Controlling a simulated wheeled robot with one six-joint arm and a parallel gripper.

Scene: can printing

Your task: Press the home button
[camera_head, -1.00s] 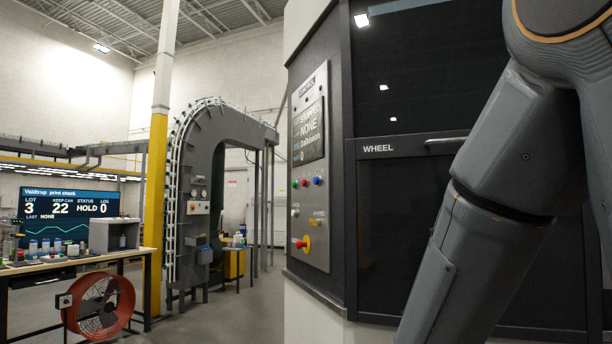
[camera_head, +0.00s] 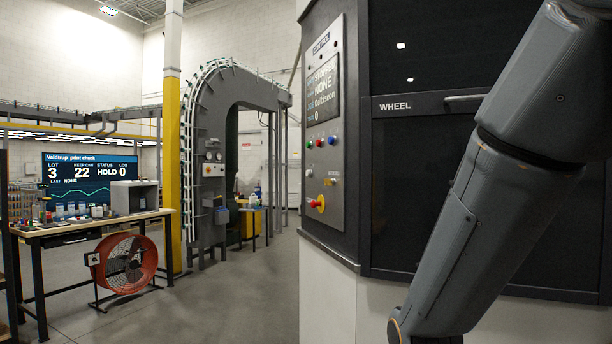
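The control panel (camera_head: 325,190) is a grey plate on the dark machine, just left of its WHEEL door. It has a small screen (camera_head: 323,91) at the top. A white knob (camera_head: 309,173) and a yellow part (camera_head: 330,182) sit lower. A red mushroom button on a yellow base (camera_head: 318,204) is at the bottom. I cannot read which button is home. My gripper is out of view; only my arm shows at the right, apart from the panel.
The machine's dark WHEEL door (camera_head: 430,190) has a bar handle (camera_head: 464,98). A red fan (camera_head: 125,262) stands on the floor before a workbench (camera_head: 100,228) at the left. A yellow pillar (camera_head: 173,170) and a grey arched conveyor (camera_head: 205,150) stand behind. The floor between is clear.

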